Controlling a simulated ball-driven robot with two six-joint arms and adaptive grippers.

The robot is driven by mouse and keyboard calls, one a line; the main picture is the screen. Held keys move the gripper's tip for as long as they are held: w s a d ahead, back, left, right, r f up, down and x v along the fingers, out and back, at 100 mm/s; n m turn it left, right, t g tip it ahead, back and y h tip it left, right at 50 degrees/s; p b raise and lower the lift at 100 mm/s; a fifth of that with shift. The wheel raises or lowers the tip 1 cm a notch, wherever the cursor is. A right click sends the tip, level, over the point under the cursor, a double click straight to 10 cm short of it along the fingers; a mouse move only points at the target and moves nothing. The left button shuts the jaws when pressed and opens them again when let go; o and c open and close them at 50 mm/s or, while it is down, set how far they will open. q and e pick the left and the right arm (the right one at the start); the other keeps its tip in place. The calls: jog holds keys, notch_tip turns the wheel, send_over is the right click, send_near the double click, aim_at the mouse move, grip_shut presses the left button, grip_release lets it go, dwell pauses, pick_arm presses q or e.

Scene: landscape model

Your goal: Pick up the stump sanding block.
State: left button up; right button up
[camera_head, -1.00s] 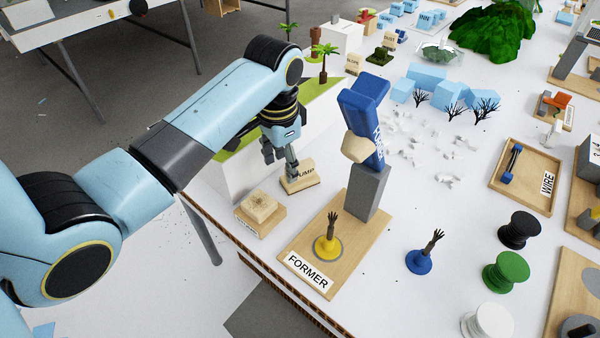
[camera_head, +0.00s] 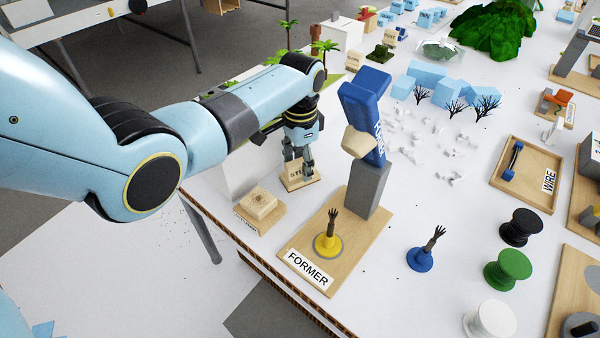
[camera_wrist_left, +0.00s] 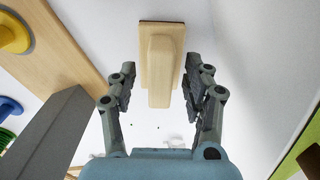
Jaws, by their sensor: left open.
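The stump sanding block (camera_head: 300,180) is a pale wooden block with a partly covered label, of which "STU" can be read. It stands on the white table beside a white box. My left gripper (camera_head: 298,158) points down over it, fingers apart. In the left wrist view the block (camera_wrist_left: 159,66) has a wide base and a narrower raised part. It lies between and ahead of the open fingers (camera_wrist_left: 165,84), with gaps on both sides. I cannot tell how far the fingertips are above the base. My right gripper is not in view.
Another wooden block (camera_head: 261,206) stands nearer the table edge. The wooden FORMER board (camera_head: 350,247) carries a grey post (camera_head: 367,188) with a blue tool (camera_head: 365,115), close to the right of my gripper. The white box (camera_head: 247,168) is close on the left.

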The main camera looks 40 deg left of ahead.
pick_arm(q)
jog(key=shift+f, duration=0.6)
grip_shut()
jog(key=shift+r, duration=0.1)
